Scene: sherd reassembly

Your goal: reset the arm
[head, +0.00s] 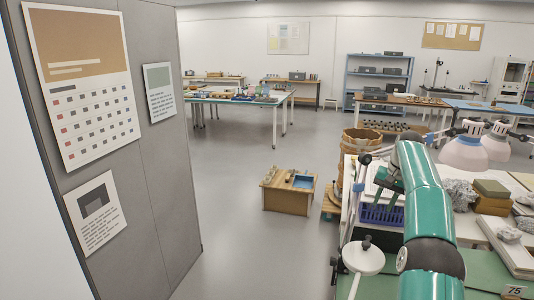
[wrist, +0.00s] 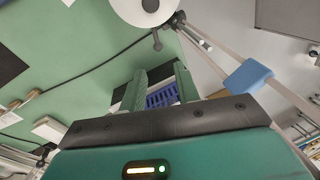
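My green arm reaches forward along the right side of the head view. My gripper (head: 388,182) is at its far end, over the near left part of the workbench. In the wrist view, the two green fingers of my gripper (wrist: 160,84) stand apart with nothing between them. Through the gap shows a blue-purple crate (wrist: 161,97), which also shows in the head view (head: 382,215) below my gripper. The fingers look clear of the crate, though the exact distance cannot be told.
A white round lamp head (head: 363,257) stands close left of my arm. A pinkish lamp (head: 464,153), grey stones and stacked boxes (head: 491,196) are to the right. A wooden box (head: 289,192) sits on the floor. Open floor lies left of the bench, beside a grey partition (head: 158,150).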

